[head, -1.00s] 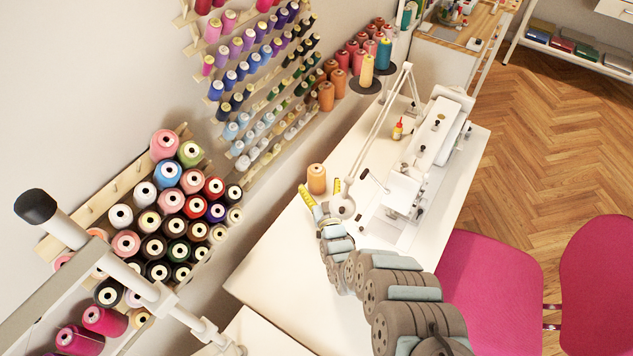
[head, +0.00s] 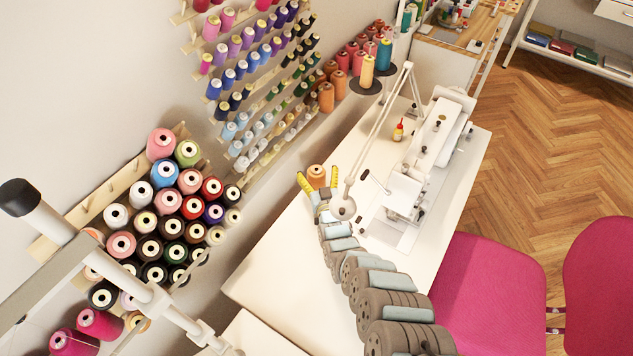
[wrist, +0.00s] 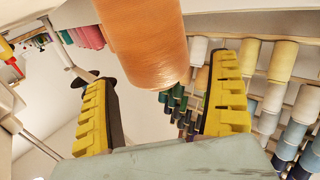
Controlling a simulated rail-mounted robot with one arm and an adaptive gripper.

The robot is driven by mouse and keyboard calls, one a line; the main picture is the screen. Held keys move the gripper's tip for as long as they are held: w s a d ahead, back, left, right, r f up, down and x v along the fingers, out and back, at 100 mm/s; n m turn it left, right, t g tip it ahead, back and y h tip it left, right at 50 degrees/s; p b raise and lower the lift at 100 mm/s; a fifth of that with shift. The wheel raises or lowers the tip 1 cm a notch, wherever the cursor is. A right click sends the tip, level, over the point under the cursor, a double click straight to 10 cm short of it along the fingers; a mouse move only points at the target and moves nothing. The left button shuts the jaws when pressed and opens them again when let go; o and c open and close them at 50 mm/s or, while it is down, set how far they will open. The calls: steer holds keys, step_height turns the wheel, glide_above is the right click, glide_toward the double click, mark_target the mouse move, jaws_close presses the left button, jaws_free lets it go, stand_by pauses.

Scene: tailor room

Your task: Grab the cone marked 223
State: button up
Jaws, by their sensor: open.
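An orange thread cone (head: 316,176) stands on the white sewing table (head: 290,250), left of the sewing machine. My gripper (head: 318,183), with yellow ribbed fingers, is open right at this cone, whose lower part is hidden behind the fingers. In the wrist view the orange cone (wrist: 140,40) fills the top middle, ahead of and partly between the two spread fingers (wrist: 162,110). I see no gripping contact. No number 223 can be read on any cone in these frames.
The white sewing machine (head: 425,155) and a thin lamp arm (head: 382,125) stand close to the right. Wall racks hold many thread cones (head: 170,203) at left. More orange cones (head: 326,97) stand by the wall. A pink chair (head: 490,290) is at front right.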

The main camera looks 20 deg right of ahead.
steer(key=shift+w+d, duration=0.1)
steer(key=shift+w, duration=0.55)
steer(key=shift+c, duration=0.5)
steer(key=c, duration=1.3)
steer(key=shift+o, duration=0.2)
steer(key=shift+r+p, duration=0.3)
steer(key=shift+r, duration=0.5)
steer(key=s+a+p, duration=0.5)
steer(key=s+a, duration=0.4)
steer(key=a, duration=0.1)
step_height(320, 180, up, 13)
steer(key=p, duration=0.6)
steer(key=shift+w+r+p, duration=0.15)
steer(key=shift+w+p, duration=0.2)
steer(key=shift+w, duration=0.05)
